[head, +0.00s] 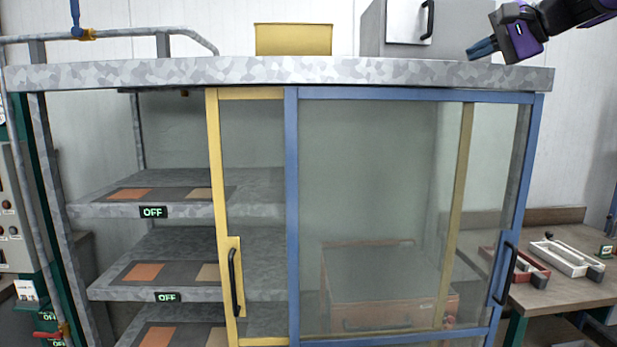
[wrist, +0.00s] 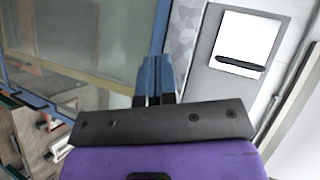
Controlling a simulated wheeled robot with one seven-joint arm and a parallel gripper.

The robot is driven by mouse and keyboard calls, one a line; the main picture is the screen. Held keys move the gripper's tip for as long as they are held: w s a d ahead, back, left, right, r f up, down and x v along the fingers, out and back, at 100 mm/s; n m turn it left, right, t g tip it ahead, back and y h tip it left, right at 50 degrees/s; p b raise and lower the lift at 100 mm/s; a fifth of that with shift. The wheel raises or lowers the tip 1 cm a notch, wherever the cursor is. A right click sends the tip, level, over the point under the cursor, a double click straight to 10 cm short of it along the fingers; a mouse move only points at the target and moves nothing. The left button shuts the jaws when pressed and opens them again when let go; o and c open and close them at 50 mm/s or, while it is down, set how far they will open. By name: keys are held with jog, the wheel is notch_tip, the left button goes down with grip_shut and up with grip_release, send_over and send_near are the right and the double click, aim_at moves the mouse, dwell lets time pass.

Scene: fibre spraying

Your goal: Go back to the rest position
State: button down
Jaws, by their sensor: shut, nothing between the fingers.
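My gripper (head: 483,47) is at the top right in the head view, raised near the right end of the cabinet's galvanized top (head: 280,72). Its blue fingers are shut with nothing between them. In the wrist view the blue fingers (wrist: 155,80) are together, pointing away from the purple wrist body. The grey box (head: 440,28) with a white panel and black handle stands on the cabinet top beside the fingers, and it also shows in the wrist view (wrist: 226,85). I cannot tell whether the fingers touch it.
The cabinet has a yellow-framed door (head: 213,180) and a blue-framed door (head: 291,200). Open shelves (head: 110,208) with OFF labels are at left. A yellow box (head: 293,39) stands on top. A wooden workbench (head: 565,290) with trays is at right. Wall space above the bench is clear.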

jog(key=s+a+f+n+g+h, duration=0.1)
jog(key=s+f+n+g+h, duration=0.2)
jog(key=s+f, duration=1.1)
jog(key=s+a+f+n+g+h, duration=0.2)
jog(key=s+f+n+h, duration=0.3)
jog(key=s+f, duration=1)
jog(key=shift+s+f+n+g, duration=0.2)
jog(key=shift+s+n+g, duration=0.2)
jog(key=shift+s, duration=0.25)
jog(key=c, duration=1.8)
grip_release()
jog(key=shift+c, duration=0.2)
